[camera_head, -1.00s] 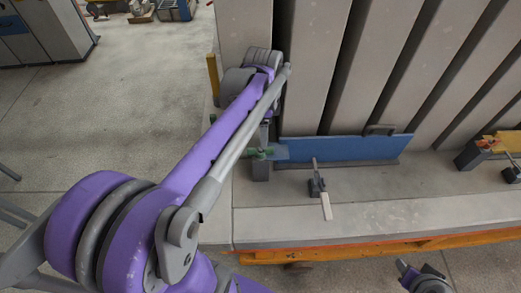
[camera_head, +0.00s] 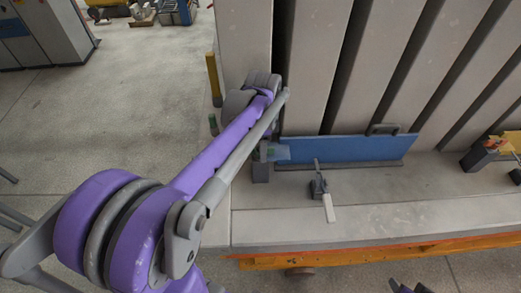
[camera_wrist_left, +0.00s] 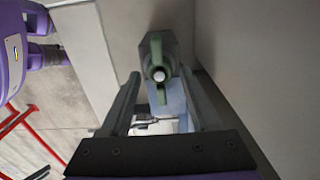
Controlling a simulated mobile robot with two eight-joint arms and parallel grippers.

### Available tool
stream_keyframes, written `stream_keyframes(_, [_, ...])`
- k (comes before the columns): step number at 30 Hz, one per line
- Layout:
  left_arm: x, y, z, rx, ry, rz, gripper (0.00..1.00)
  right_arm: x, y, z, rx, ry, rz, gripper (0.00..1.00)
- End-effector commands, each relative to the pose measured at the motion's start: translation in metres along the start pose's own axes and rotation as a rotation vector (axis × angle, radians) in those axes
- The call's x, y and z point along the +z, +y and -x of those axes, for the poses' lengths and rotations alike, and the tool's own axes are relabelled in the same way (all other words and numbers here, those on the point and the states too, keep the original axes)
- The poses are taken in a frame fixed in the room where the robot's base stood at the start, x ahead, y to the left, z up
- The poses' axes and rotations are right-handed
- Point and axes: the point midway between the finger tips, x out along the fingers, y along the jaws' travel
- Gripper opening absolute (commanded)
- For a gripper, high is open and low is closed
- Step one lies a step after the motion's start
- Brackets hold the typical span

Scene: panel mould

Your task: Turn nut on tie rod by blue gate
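The blue gate (camera_head: 345,149) stands on the bed at the foot of the ribbed panels. In the left wrist view the green winged nut (camera_wrist_left: 157,46) sits on the tie rod (camera_wrist_left: 159,75), whose pale round end faces the camera. One wing points down between the fingers of my left gripper (camera_wrist_left: 160,82). The fingers are apart on either side, with gaps to the nut. In the head view my left forearm hides most of this gripper and the nut. Only a dark grey tip of what seems my right gripper (camera_head: 406,287) shows at the bottom edge.
A grey block (camera_head: 262,173) stands at the gate's left end. Tall grey panels (camera_head: 303,60) rise behind. Open floor (camera_head: 130,110) lies left.

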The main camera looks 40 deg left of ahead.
Motion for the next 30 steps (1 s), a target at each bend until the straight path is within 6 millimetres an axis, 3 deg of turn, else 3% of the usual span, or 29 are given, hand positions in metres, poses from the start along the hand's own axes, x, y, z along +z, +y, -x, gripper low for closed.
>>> stream_keyframes(1, [0.0,0.0,0.0001,0.0,0.0,0.0,0.51,0.0,0.0,0.0,0.0,0.0,0.0,0.5])
stream_keyframes(10, [0.0001,0.0,0.0001,0.0,0.0,0.0,0.0,0.0,0.0,0.0,0.0,0.0,0.0,0.5])
stream_keyframes(16, [0.0003,0.0003,0.0,0.0,-0.001,-0.027,0.0,0.0005,0.0,-0.0004,0.0,-0.001,0.0,0.5])
stream_keyframes(24, [0.0008,0.0022,-0.0003,0.001,-0.001,-0.29,0.0,0.0034,0.0,-0.0027,0.0,-0.003,0.0,0.5])
stream_keyframes(30, [0.0013,0.0025,-0.0001,0.002,-0.003,-0.305,0.0,0.0032,0.0,-0.0025,0.0,-0.003,0.0,0.5])
